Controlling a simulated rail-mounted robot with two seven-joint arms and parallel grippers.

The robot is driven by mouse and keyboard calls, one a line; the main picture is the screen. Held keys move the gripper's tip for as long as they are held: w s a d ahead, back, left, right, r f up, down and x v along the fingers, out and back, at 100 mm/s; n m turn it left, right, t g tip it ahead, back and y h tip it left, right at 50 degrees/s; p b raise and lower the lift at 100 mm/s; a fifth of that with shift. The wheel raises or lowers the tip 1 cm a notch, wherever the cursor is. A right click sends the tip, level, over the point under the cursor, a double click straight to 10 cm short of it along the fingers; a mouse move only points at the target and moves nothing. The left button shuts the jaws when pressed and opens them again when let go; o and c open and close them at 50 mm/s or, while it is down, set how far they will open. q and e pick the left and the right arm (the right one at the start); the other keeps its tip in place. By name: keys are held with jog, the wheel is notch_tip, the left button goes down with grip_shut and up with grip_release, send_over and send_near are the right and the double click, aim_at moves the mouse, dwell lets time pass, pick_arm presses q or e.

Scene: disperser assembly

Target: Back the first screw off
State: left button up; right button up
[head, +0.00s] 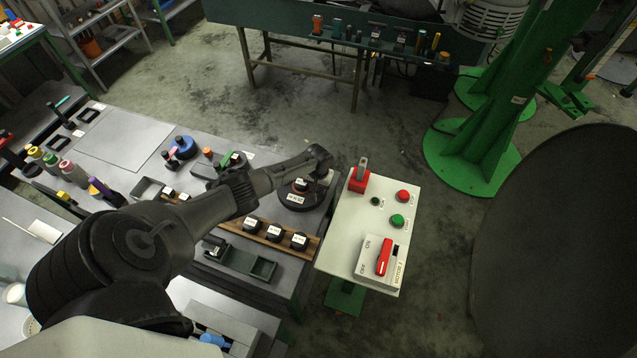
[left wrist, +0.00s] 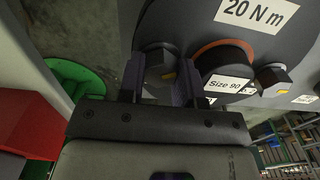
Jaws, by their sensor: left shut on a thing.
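In the left wrist view, a dark hex-headed screw (left wrist: 158,62) stands between the two fingers of my left gripper (left wrist: 161,82), which is shut on it. A second hex screw (left wrist: 271,78) sits to the right, past a black round part labelled "Size 90" (left wrist: 227,82) with an orange ring. These sit on a dark round base (left wrist: 185,20) with a "20 N m" label. In the head view, the base (head: 297,203) is at the table's right end, under my left wrist, and the screws are too small to tell. My right gripper is not seen.
A white control panel (head: 345,225) with a red switch (head: 384,257), buttons and a red-based lever stands close right of the base. A wooden rack (head: 263,237) with three black labelled parts and a green tray (head: 262,268) lie in front. Tools and containers crowd the table's left.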

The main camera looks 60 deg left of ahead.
pick_arm(q)
jog(key=n+p, duration=0.2)
jog(key=n, duration=0.2)
jog(key=shift+r+n, duration=0.15)
jog(key=shift+n, duration=0.15)
jog(key=n+p, duration=0.1)
jog(key=n, duration=0.2)
jog(key=shift+n, duration=0.4)
jog(key=shift+n+p, duration=0.4)
jog(key=shift+n, duration=0.3)
jog(key=o, duration=0.6)
jog(key=shift+o, duration=0.2)
